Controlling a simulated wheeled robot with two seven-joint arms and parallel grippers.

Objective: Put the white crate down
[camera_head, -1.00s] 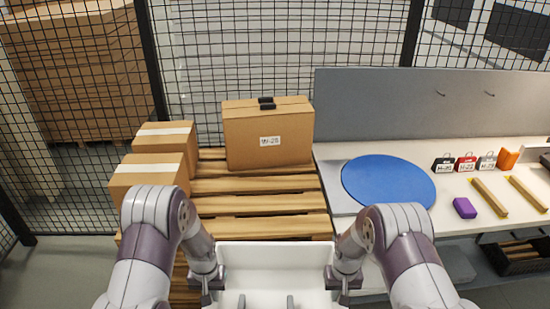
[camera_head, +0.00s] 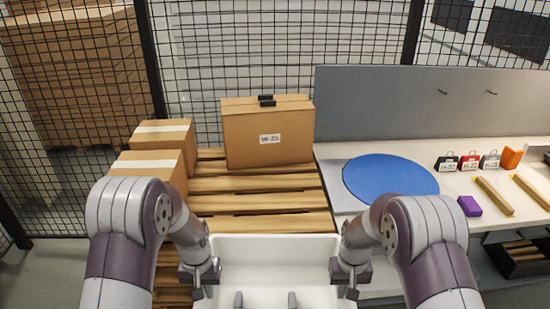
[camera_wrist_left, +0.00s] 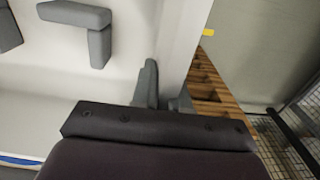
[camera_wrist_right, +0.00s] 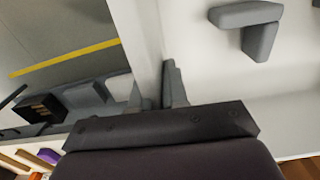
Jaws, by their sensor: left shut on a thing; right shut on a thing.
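The white crate (camera_head: 275,248) is at the bottom middle of the head view, held between my two arms in front of the wooden pallet. Its near part is cut off by the frame. Grey bracket-like pieces show inside it (camera_wrist_left: 98,35). My left gripper (camera_head: 203,278) is shut on the crate's left wall, which also shows in the left wrist view (camera_wrist_left: 178,45). My right gripper (camera_head: 347,278) is shut on the right wall, seen in the right wrist view (camera_wrist_right: 145,40). The crate's underside is hidden.
The slatted pallet (camera_head: 260,205) has bare boards in front of a tall carton (camera_head: 268,135). Two smaller cartons (camera_head: 155,165) stand at its left. A bench with a blue disc (camera_head: 390,182), a purple block (camera_head: 469,206) and wooden strips (camera_head: 494,195) is at the right. Mesh fencing (camera_head: 290,50) stands behind.

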